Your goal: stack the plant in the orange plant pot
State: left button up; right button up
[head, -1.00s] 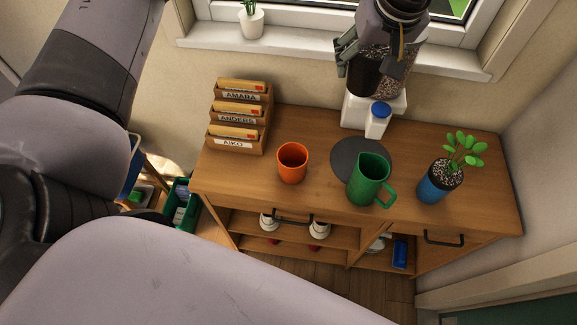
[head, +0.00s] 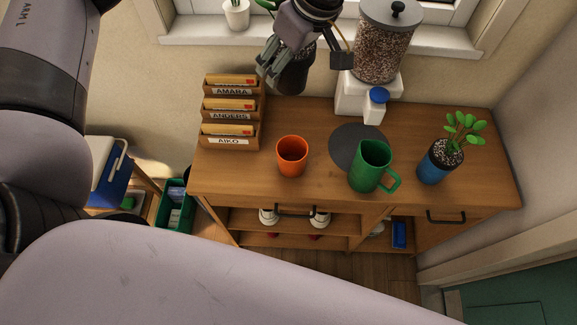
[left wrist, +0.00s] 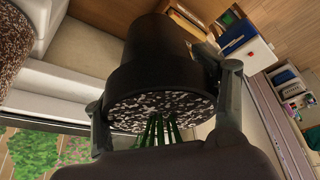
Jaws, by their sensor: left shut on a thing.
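The orange plant pot (head: 292,158) stands upright and open-topped on the wooden cabinet, left of the green pitcher. My left gripper (head: 303,64) is shut on a black potted plant (head: 294,77), in the air behind the orange pot and near the window sill. In the left wrist view, the black pot (left wrist: 158,62) sits between the two fingers, with speckled soil and green stems showing. Most of its leaves are hidden by the gripper. My right gripper is not in view.
A green pitcher (head: 369,167) and a blue-potted plant (head: 436,163) stand to the right on the cabinet (head: 240,176). A letter rack (head: 231,112) stands left. A white dispenser (head: 384,45) stands at the back. The wood just around the orange pot is clear.

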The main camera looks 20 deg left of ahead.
pick_arm(q)
jog(key=f+n, duration=0.1)
jog(key=s+f+n+g+b, duration=0.1)
jog(key=shift+d+n, duration=0.15)
jog(key=shift+n, duration=0.25)
jog(key=shift+s+d+f+n+g, duration=0.2)
jog(key=shift+f+n+g, duration=0.15)
jog(key=shift+n, duration=0.25)
jog(key=p, duration=0.2)
send_over(288, 140)
jog(key=s, duration=0.3)
notch_tip(288, 140, down, 14)
jog(key=f, duration=0.3)
jog(key=d+f+p, duration=0.1)
jog(key=f, duration=0.1)
jog(key=shift+w+f, duration=0.2)
jog(key=shift+f, duration=0.1)
jog(key=shift+f, duration=0.1)
jog(key=shift+f+b, duration=0.25)
jog(key=shift+b, duration=0.15)
jog(key=shift+s+f+b, duration=0.2)
jog(key=shift+f+b, duration=0.05)
jog(key=shift+b, duration=0.15)
jog(key=shift+f, duration=0.1)
